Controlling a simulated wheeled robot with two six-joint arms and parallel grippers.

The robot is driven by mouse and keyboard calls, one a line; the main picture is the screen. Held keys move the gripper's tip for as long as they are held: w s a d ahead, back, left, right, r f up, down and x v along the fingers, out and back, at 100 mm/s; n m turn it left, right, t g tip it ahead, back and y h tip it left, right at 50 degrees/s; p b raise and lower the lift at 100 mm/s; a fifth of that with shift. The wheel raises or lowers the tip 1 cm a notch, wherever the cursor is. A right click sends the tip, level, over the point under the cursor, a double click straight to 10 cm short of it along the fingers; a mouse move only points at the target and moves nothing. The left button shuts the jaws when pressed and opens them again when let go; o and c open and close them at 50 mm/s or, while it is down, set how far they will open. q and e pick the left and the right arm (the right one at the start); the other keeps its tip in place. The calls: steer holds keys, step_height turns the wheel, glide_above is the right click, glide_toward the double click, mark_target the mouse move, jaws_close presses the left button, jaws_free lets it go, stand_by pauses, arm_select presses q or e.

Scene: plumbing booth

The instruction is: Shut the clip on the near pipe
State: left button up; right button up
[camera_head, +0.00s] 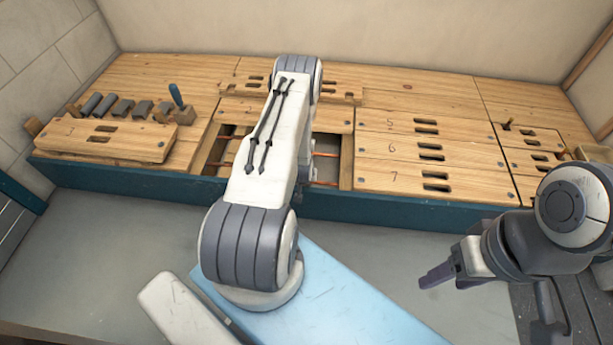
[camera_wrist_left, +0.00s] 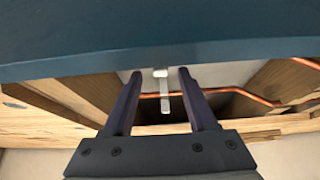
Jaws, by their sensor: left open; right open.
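A small pale clip (camera_wrist_left: 164,98) shows in the left wrist view, in the opening under the floor. It has a short block at one end and a narrow strap; I cannot tell whether it is closed. A copper pipe (camera_wrist_left: 238,91) runs beside it and bends away to the right. My left gripper (camera_wrist_left: 160,74) is open, its two dark fingers on either side of the clip with gaps. In the head view my left arm covers this gripper, the clip and the middle of the opening. My right gripper (camera_head: 440,275) is open and empty at the right, away from the opening.
A teal edge beam (camera_wrist_left: 160,48) lies close to the left fingertips. Grey blocks (camera_head: 122,108) and a blue-handled tool (camera_head: 177,97) stand behind those.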

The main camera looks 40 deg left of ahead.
arm_select(q)
steer(key=p+v, duration=0.2)
steer(key=v, duration=0.4)
steer(key=shift+s+r, duration=0.2)
steer(key=shift+r, duration=0.15)
steer(key=shift+d, duration=0.15)
